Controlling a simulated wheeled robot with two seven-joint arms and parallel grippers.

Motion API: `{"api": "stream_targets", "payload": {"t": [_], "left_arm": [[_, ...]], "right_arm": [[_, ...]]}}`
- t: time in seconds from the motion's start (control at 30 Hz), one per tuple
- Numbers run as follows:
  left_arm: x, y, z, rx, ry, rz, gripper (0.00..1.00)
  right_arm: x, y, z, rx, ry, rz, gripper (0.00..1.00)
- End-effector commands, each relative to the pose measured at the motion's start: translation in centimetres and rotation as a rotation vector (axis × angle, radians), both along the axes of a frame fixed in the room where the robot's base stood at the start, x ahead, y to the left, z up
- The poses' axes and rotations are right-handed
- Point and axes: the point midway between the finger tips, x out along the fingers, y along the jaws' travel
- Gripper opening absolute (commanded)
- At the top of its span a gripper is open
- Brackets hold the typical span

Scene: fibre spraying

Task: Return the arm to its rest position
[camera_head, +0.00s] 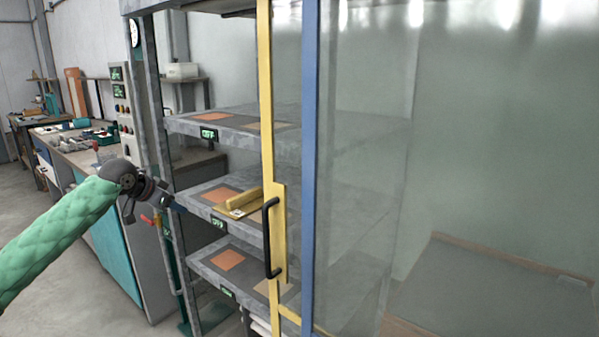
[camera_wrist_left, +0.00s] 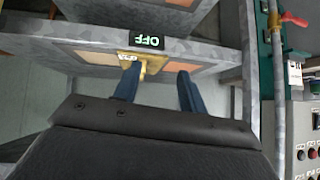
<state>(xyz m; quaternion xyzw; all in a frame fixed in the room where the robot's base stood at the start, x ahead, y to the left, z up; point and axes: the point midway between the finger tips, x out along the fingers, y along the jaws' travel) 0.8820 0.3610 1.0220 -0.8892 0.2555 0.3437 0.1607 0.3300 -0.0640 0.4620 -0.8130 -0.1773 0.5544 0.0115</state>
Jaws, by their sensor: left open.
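My left arm, in a green quilted sleeve, comes in from the left in the head view. Its gripper (camera_head: 170,203) is in front of the left edge of the rack's middle shelf (camera_head: 190,200). In the left wrist view the two blue fingers (camera_wrist_left: 158,88) are apart with nothing held between them. A yellow tool with a block-like handle (camera_head: 243,203) lies on the middle shelf, apart from the gripper. Part of it shows beyond the fingers in the wrist view (camera_wrist_left: 150,62). My right gripper is not in view.
A yellow-framed door with a black handle (camera_head: 270,238) and a blue post (camera_head: 309,160) stand right of the shelves. Displays sit on the shelf edges, one reading OFF (camera_wrist_left: 150,41). A control panel (camera_head: 122,105) and workbench (camera_head: 75,150) stand at left. Floor at lower left is clear.

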Motion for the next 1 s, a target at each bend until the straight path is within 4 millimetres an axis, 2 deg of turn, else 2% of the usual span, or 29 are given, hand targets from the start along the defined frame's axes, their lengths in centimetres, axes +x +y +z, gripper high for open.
{"api": "stream_targets", "payload": {"t": [0.27,0.47,0.57,0.77,1.0], "left_arm": [[-1.2,0.6,2.1,0.165,-0.069,0.049,0.42],[-2.3,-0.9,5.0,0.263,-0.159,0.085,0.42],[-3.1,-2.3,5.7,0.302,-0.199,0.102,0.42],[-5.4,-5.6,4.8,0.348,-0.251,0.132,0.42],[-9.0,-9.4,1.2,0.352,-0.266,0.167,0.42]], "right_arm": [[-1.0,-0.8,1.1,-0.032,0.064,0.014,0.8],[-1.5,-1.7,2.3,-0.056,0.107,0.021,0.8],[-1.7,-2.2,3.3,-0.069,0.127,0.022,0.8],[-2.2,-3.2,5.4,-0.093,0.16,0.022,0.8],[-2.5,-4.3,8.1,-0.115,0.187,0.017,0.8]]}}
